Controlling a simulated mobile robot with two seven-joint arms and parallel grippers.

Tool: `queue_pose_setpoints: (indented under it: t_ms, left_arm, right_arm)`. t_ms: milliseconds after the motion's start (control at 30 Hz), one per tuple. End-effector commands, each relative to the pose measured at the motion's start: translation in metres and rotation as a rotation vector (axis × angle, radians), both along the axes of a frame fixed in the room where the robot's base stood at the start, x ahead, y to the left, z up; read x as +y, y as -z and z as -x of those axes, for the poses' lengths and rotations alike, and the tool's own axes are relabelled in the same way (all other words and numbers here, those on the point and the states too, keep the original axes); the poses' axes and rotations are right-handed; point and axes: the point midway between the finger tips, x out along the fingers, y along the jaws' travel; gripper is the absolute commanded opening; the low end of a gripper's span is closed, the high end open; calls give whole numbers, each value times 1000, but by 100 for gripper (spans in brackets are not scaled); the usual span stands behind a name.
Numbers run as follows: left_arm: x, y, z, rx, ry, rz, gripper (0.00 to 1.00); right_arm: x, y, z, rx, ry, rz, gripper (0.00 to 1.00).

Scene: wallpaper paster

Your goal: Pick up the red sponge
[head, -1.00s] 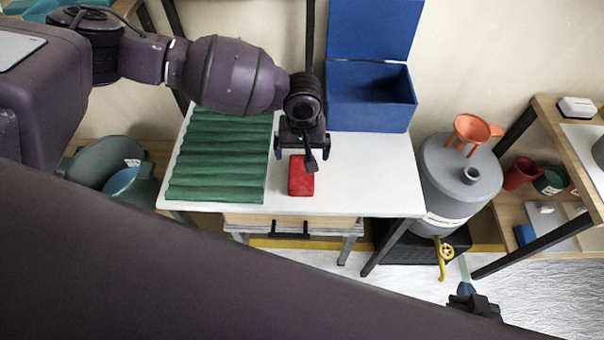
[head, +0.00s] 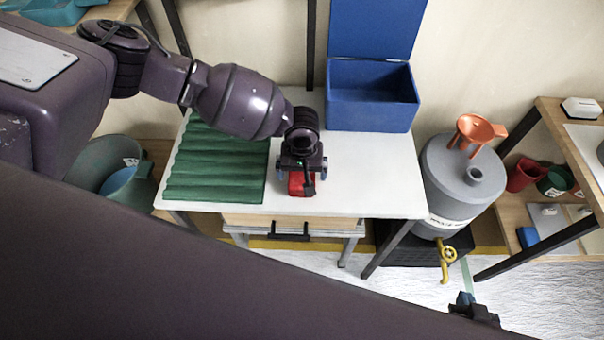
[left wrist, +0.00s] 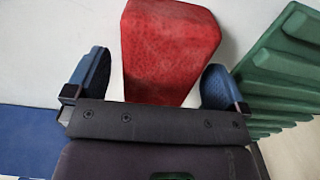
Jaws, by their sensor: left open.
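The red sponge (head: 296,186) lies on the white table top (head: 345,178), to the right of the green ridged mat. My left gripper (head: 303,178) is over the sponge from above and hides much of it in the head view. In the left wrist view the sponge (left wrist: 165,45) is between the two blue fingers of the open left gripper (left wrist: 157,80), with a gap visible on each side. Part of my right gripper (head: 472,303) shows at the lower right of the head view, over the floor; its jaw opening is unclear.
The green ridged mat (head: 215,165) lies left of the sponge. An open blue box (head: 370,110) stands at the back right of the table. A grey drum (head: 460,185) with an orange funnel (head: 475,132) stands right of the table. The table's front right is clear.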

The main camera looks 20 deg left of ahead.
Motion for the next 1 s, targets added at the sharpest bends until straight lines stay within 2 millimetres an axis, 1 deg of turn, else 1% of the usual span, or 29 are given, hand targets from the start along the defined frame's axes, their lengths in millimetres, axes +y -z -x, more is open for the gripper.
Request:
queue_pose_setpoints:
  t_ms: [33,367,600,733,867,1000]
  left_arm:
    - [0,0,0,0,0,0,98]
    - [0,0,0,0,0,0,48]
    - [0,-1,0,0,0,0,47]
    - [0,-9,0,0,0,1,47]
    - [0,-29,-1,-3,-1,2,47]
    - [1,-62,-1,-2,-1,1,47]
  right_arm:
    - [0,0,0,-1,0,0,0]
    - [1,-3,-6,-11,-4,0,0]
    - [1,-4,-8,-16,-5,-1,0]
    - [1,-6,-8,-17,-4,0,0]
    - [1,-11,-7,-17,-3,0,0]
    - [0,-16,-5,-15,0,0,0]
